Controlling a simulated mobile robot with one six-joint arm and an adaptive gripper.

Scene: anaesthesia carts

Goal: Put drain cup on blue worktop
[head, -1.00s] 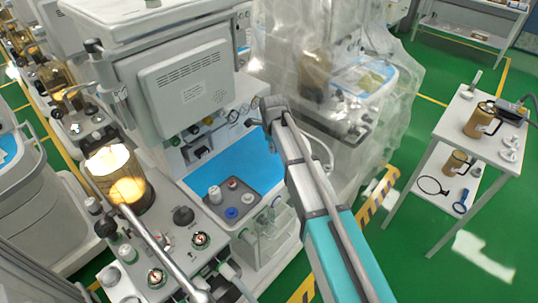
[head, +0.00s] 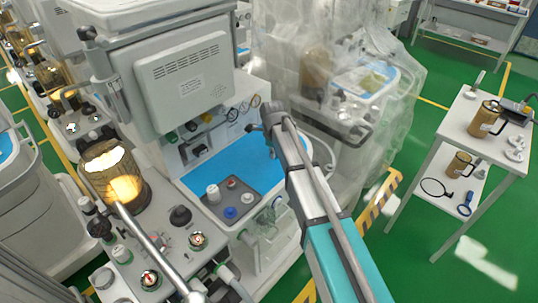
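The blue worktop (head: 222,168) is the flat blue surface of the anaesthesia machine, below its grey monitor. A dark tray (head: 250,197) at its front holds small white, blue and red-topped fittings. I cannot tell for sure which thing is the drain cup. A small white cup-like piece (head: 214,193) stands at the tray's left, and small white pieces (head: 515,148) lie on the side table. My gripper (head: 258,127) is at the arm's far end, above the worktop's right back edge. Its fingers are mostly hidden or too small to read, and I see nothing clearly held.
The monitor (head: 185,85) overhangs the worktop's back left. An amber canister (head: 115,178) stands at left. A plastic-covered machine (head: 345,85) is close to the arm's right. Green floor lies between.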

